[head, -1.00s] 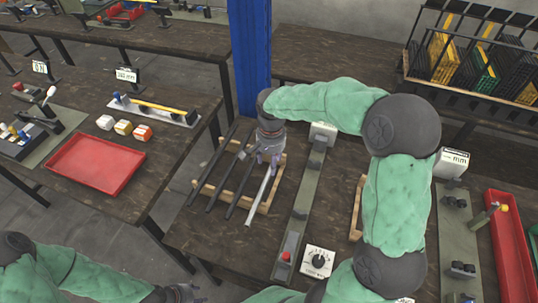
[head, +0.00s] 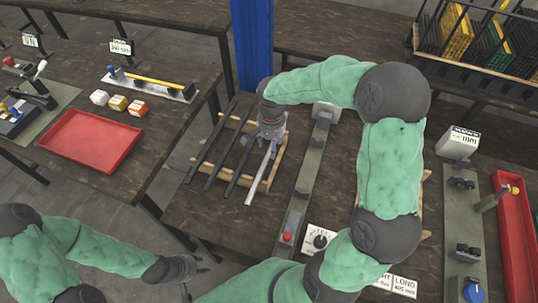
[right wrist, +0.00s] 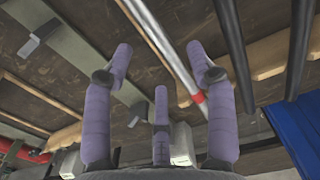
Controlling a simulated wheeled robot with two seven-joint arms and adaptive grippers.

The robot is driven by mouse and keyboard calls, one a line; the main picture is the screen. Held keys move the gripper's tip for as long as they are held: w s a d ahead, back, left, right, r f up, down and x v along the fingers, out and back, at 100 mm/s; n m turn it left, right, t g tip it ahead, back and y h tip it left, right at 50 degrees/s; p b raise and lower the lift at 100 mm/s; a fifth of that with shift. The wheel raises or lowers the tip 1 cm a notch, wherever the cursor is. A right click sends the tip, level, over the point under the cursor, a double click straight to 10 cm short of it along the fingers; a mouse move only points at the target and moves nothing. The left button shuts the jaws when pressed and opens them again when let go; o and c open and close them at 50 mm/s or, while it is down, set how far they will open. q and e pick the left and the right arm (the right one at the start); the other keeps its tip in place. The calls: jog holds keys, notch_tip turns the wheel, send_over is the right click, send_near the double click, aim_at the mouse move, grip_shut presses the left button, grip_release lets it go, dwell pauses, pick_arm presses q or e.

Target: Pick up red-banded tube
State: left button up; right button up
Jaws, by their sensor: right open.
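The red-banded tube is a silver tube (head: 260,180) lying on a wooden rack (head: 275,172), at the right of several dark tubes (head: 222,150).
A green press rail (head: 312,165) with a red button (head: 287,237) stands right of the rack. A dial card (head: 319,240) lies beside it. A blue post (head: 252,45) rises behind. A red tray (head: 90,140) is on the left table, across a floor gap.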

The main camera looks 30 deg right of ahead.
aim_at(270, 152)
notch_tip(270, 152, down, 4)
jog(key=shift+a+r+b, duration=0.15)
jog(key=shift+r+b, duration=0.1)
jog(key=shift+b, duration=0.3)
jog(key=shift+r, duration=0.15)
grip_shut()
